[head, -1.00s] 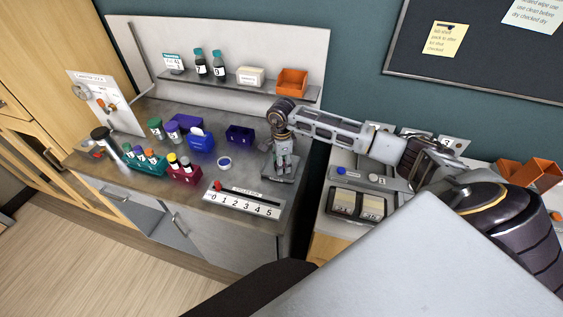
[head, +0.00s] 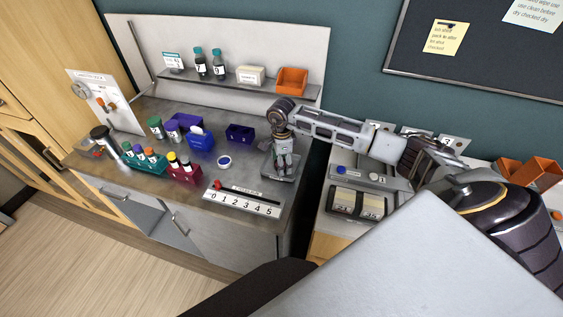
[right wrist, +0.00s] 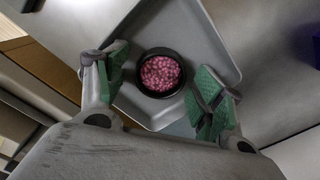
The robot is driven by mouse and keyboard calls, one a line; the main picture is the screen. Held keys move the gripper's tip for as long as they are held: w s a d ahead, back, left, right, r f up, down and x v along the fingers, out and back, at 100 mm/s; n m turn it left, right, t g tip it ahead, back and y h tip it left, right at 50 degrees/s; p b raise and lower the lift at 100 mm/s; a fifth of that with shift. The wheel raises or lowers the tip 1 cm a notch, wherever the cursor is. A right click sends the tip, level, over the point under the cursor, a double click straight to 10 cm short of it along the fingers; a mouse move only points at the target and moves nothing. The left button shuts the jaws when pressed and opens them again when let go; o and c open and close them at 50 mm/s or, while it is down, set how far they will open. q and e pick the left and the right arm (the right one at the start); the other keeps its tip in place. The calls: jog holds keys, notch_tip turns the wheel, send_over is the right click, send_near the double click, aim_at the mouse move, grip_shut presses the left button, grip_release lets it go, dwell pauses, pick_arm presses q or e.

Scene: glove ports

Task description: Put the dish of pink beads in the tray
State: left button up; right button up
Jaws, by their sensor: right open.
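The dish of pink beads (right wrist: 160,73) is a round black dish, seen from above in the right wrist view. It appears to sit upright inside the grey tray (right wrist: 204,40), towards one end. My right gripper (right wrist: 163,84) is open, with one green-padded finger on each side of the dish and gaps between pads and rim. In the head view the right gripper (head: 284,168) points down over the tray (head: 268,173) at the right end of the counter. There the gripper hides the dish. My left gripper is not in view.
Left of the tray are a small round white-and-blue dish (head: 224,162), a dark purple bin (head: 240,133) and a blue box (head: 200,140). A numbered strip (head: 241,203) lies at the front edge. A gap separates this counter from the right one.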

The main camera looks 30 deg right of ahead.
jog(key=shift+r, duration=0.1)
notch_tip(320, 180, up, 12)
jog(key=b, duration=0.1)
jog(key=shift+b, duration=0.35)
